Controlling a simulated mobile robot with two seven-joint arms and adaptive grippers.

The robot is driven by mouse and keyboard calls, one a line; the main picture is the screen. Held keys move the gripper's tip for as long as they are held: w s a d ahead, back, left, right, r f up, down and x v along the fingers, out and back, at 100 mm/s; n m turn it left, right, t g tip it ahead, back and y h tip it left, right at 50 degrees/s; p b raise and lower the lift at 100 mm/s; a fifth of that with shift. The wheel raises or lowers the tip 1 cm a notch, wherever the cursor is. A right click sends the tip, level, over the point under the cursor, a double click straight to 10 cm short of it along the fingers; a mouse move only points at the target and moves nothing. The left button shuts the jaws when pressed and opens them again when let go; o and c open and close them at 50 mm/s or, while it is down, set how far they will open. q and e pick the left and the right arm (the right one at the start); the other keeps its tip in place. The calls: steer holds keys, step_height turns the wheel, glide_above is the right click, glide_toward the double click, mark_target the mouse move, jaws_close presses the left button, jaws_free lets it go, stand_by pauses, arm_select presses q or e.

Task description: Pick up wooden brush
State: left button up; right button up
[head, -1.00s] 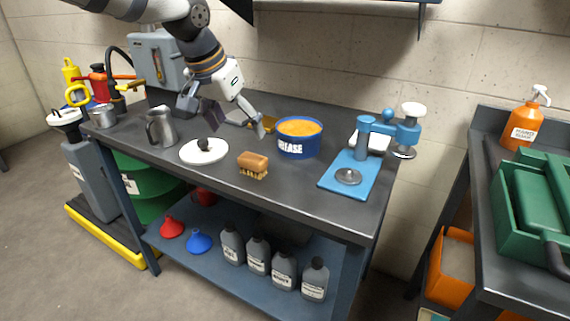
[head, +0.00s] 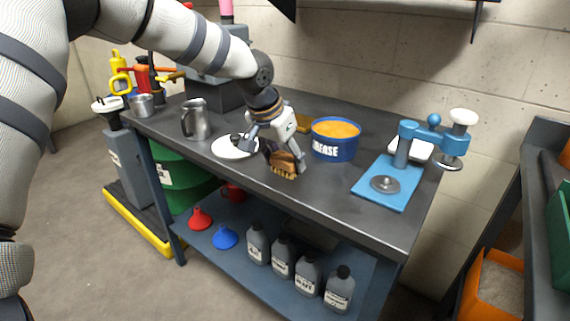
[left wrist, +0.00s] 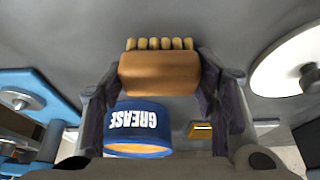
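The wooden brush (head: 284,165), a brown block with pale bristles, is on the dark workbench near its front edge. In the left wrist view the brush (left wrist: 160,74) lies between the two fingers of my left gripper (left wrist: 161,95). The fingers are spread on either side of its block; the right finger looks close to it, and contact is unclear. In the head view my left gripper (head: 272,151) is down at the brush and partly covers it. My right gripper is not in view.
A blue grease tub (head: 336,139) stands just right of the brush. A white lid (head: 232,149) with a dark knob lies to the left, with a metal pitcher (head: 195,120) beyond it. A blue press (head: 390,182) stands at the bench's right end. Bottles and funnels sit on the lower shelf.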

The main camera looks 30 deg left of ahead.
arm_select(q)
steer(key=shift+c, duration=1.1)
